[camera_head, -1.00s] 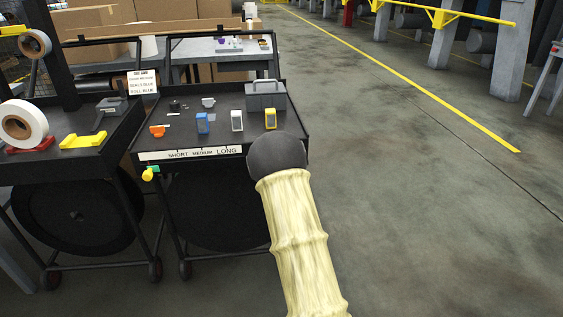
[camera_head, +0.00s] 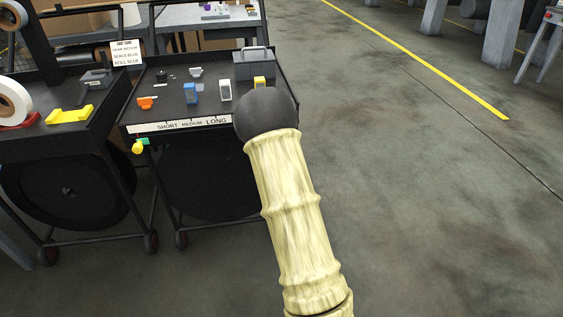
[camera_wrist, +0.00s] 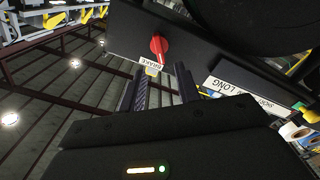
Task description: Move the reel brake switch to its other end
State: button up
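The reel brake switch (camera_wrist: 158,45) is a red knob with a pointed handle on a dark panel in the wrist view. A white label reading BRAKE (camera_wrist: 152,61) sits beside it. My gripper (camera_wrist: 161,70) is open, with its two dark ribbed fingers apart and pointing toward the knob. Nothing is held, and the knob appears beyond the fingertips; the exact gap is hard to judge. In the head view my arm hides the gripper and the switch.
The black cart (camera_head: 205,115) carries blue, white, yellow and orange items and a grey toolbox (camera_head: 240,62). A SHORT MEDIUM LONG strip (camera_head: 180,125) runs along its front edge. A yellow knob (camera_head: 138,147) sticks out at its front left. The floor on the right is clear.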

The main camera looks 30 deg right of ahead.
jog(key=v, duration=1)
jog(key=s+a+f+m+g+y, duration=0.1)
jog(key=s+a+m+g+y, duration=0.15)
jog(key=s+a+g, duration=0.6)
jog(key=s+a+m+g+y, duration=0.25)
jog(key=s+a+g, duration=0.35)
jog(key=s, duration=0.5)
notch_tip(320, 180, up, 32)
jog(key=n+p, duration=0.1)
jog(key=p, duration=3.1)
jog(key=shift+s+a+p, duration=0.2)
jog(key=shift+a+p, duration=0.05)
jog(key=shift+p, duration=0.15)
